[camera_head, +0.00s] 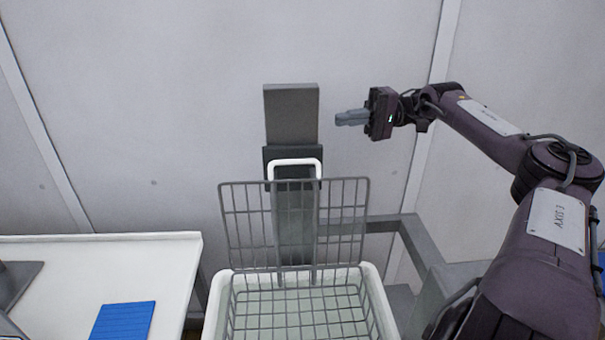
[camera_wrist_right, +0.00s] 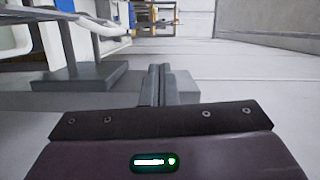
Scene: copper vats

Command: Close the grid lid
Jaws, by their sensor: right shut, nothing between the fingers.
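The grid lid (camera_head: 345,210) is a grey wire grid with a white handle (camera_head: 295,162) at its top. In the head view it stands raised, nearly upright, at the back of a white basin (camera_head: 376,300). A second wire grid (camera_head: 300,312) lies across the basin opening. My right gripper (camera_head: 340,118) is shut and empty, above and to the right of the lid, apart from it, with its fingers pointing left. Its shut fingers also show in the right wrist view (camera_wrist_right: 160,84). My left gripper is not in view.
A grey post with a flat plate (camera_head: 291,115) stands behind the lid. A white table (camera_head: 150,265) with a blue pad (camera_head: 123,321) is at the left. A grey frame rail (camera_head: 415,240) runs right of the basin. The wall behind is plain.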

